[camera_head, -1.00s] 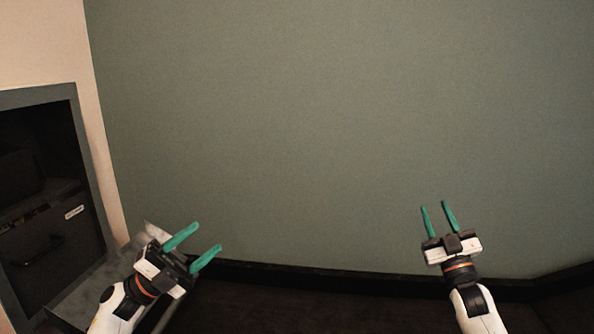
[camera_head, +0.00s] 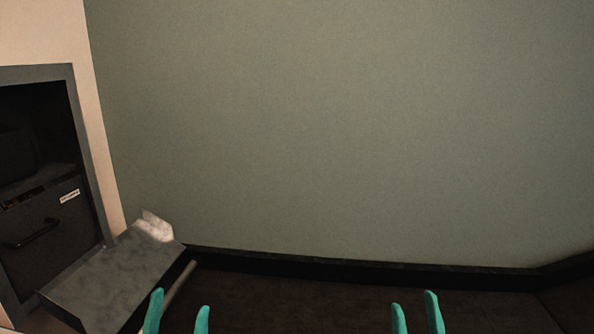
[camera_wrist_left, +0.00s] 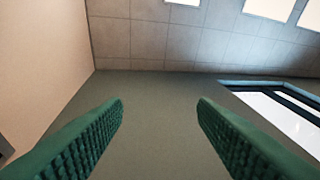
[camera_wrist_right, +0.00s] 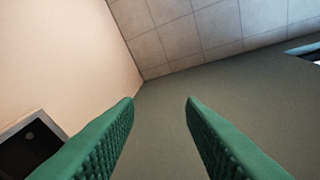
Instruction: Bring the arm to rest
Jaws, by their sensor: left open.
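My left gripper (camera_head: 178,314) shows only its two green fingers at the bottom edge of the head view, left of the middle. The fingers stand apart with nothing between them. In the left wrist view the left gripper (camera_wrist_left: 160,104) is open and empty, facing a wall and a tiled ceiling. My right gripper (camera_head: 416,312) shows its two green fingers at the bottom edge, right of the middle. In the right wrist view the right gripper (camera_wrist_right: 162,102) is open and empty too. Both arms are out of the head view below the fingers.
A grey metal tray (camera_head: 112,283) juts out at the lower left, close to my left fingers. Behind it is a dark cabinet (camera_head: 45,235) with a handle, set in a grey frame. A large green-grey wall (camera_head: 340,130) fills the back. The space before it is clear.

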